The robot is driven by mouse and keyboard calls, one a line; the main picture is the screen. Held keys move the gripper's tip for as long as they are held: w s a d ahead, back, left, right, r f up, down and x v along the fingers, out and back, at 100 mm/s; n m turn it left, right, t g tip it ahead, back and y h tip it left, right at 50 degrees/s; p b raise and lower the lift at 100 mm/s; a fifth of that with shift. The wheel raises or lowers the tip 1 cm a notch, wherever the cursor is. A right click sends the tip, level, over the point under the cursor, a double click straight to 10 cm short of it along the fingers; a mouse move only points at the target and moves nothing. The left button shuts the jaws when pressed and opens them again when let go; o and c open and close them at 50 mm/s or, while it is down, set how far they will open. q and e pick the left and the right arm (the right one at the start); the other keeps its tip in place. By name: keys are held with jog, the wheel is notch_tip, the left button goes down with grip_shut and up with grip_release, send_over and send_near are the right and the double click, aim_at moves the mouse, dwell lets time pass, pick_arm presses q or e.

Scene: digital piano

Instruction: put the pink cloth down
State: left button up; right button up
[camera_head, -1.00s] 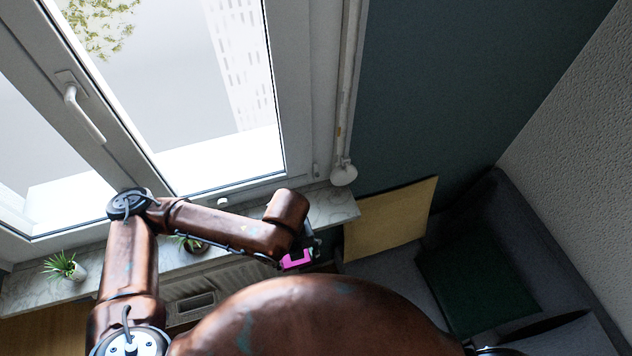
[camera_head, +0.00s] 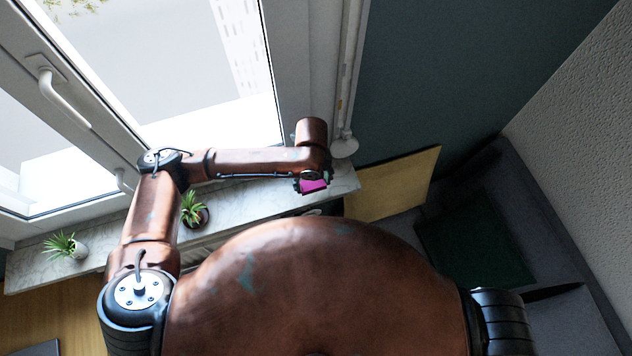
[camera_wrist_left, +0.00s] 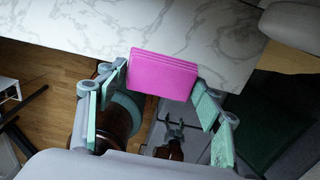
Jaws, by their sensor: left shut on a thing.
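The pink cloth (camera_wrist_left: 163,76) is a flat, folded-looking block with several layered edges. It sits between the fingers of my left gripper (camera_wrist_left: 160,92), which is shut on it. In the head view the pink cloth (camera_head: 314,187) shows just under my left gripper (camera_head: 312,180), near the right end of the marble windowsill (camera_head: 232,199). In the wrist view the cloth overlaps the front edge of the marble sill (camera_wrist_left: 110,30); I cannot tell whether it touches it. A small gripper, seemingly my right one (camera_wrist_left: 174,132), shows low in the wrist view; its jaw state is unclear.
Two potted plants stand on the sill, one at the left (camera_head: 66,246) and one nearer the middle (camera_head: 193,208). The window (camera_head: 180,70) and a white pipe (camera_head: 347,90) are behind. A wooden board (camera_head: 395,185) and a grey sofa (camera_head: 560,245) lie to the right.

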aim_at(316, 184)
pick_arm(q)
jog(key=w+f, duration=0.1)
jog(key=w+d+f, duration=0.1)
jog(key=shift+f, duration=0.35)
pick_arm(e)
jog(key=shift+w+a+r, duration=0.1)
jog(key=shift+w+r, duration=0.1)
jog(key=shift+w, duration=0.05)
pick_arm(q)
notch_tip(316, 184, down, 3)
jog(key=shift+r+p, duration=0.1)
jog(key=shift+p, duration=0.55)
pick_arm(e)
jog(key=shift+s+a+r, duration=0.25)
jog(key=shift+a+r, duration=0.1)
jog(key=shift+r, duration=0.1)
pick_arm(q)
jog(key=shift+w+f, duration=0.1)
jog(key=shift+f, duration=0.1)
jog(key=shift+f, duration=0.1)
pick_arm(e)
jog(key=shift+f, duration=0.1)
pick_arm(q)
jog(key=o, duration=1.1)
pick_arm(e)
jog(key=shift+d, duration=0.25)
jog(key=shift+d, duration=0.1)
